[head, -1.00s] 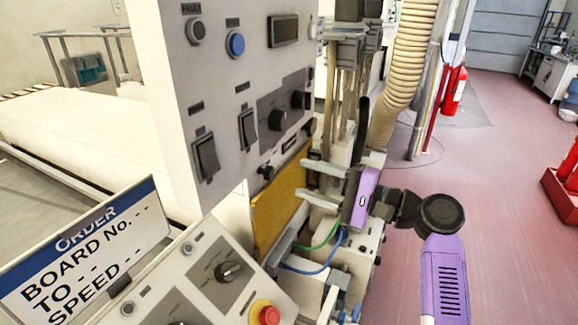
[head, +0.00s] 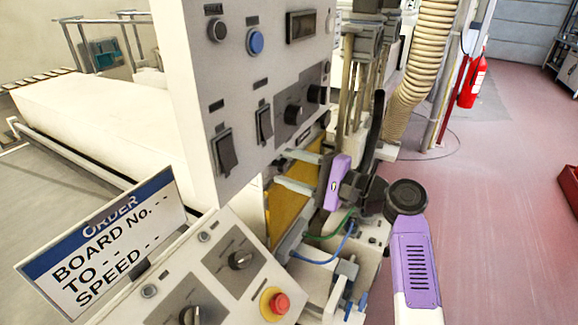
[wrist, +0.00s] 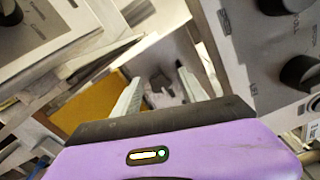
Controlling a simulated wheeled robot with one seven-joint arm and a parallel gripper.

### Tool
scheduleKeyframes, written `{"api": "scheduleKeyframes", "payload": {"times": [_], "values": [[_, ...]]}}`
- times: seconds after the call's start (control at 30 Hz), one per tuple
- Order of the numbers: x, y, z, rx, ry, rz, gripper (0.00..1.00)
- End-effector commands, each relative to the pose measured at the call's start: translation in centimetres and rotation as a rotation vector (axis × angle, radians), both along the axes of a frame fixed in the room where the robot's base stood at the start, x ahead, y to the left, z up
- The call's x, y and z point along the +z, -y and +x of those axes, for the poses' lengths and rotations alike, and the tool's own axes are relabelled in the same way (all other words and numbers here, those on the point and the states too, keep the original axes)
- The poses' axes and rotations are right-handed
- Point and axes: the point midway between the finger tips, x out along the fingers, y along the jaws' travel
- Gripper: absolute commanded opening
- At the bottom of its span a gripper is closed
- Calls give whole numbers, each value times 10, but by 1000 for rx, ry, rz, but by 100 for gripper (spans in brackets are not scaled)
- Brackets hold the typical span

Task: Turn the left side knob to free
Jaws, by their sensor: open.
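An upright grey panel (head: 236,90) carries two black rotary knobs, a left one (head: 293,115) and a right one (head: 317,94). The sloped console below has more black knobs, one at its middle (head: 241,259) and one at its front (head: 190,315). No readable label shows which is the left side knob. My gripper (head: 280,167) is open and empty, beneath the upright panel's lower right edge, apart from these knobs. In the wrist view my two pale fingers (wrist: 158,76) are spread before a yellow plate (wrist: 88,108) and blurred grey parts. Panel knobs (wrist: 299,72) show at right.
A red stop button (head: 279,303) on a yellow base sits on the console. An order sign (head: 105,245) stands at left. A ribbed hose (head: 425,50) hangs behind my arm. A fire extinguisher (head: 473,82) stands behind; open red floor (head: 500,200) lies at right.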

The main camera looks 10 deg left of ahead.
Motion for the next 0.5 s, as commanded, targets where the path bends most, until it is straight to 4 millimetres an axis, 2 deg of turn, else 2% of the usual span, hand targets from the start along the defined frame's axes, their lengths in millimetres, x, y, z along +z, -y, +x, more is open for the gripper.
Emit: {"api": "scheduleKeyframes", "payload": {"times": [0.07, 0.33, 0.5], "values": [[0, 0, 0, 0, 0, 0, 50], [0, 0, 0, 0, 0, 0, 0], [-1, 1, 0, 0, 3, -1, 0]]}}
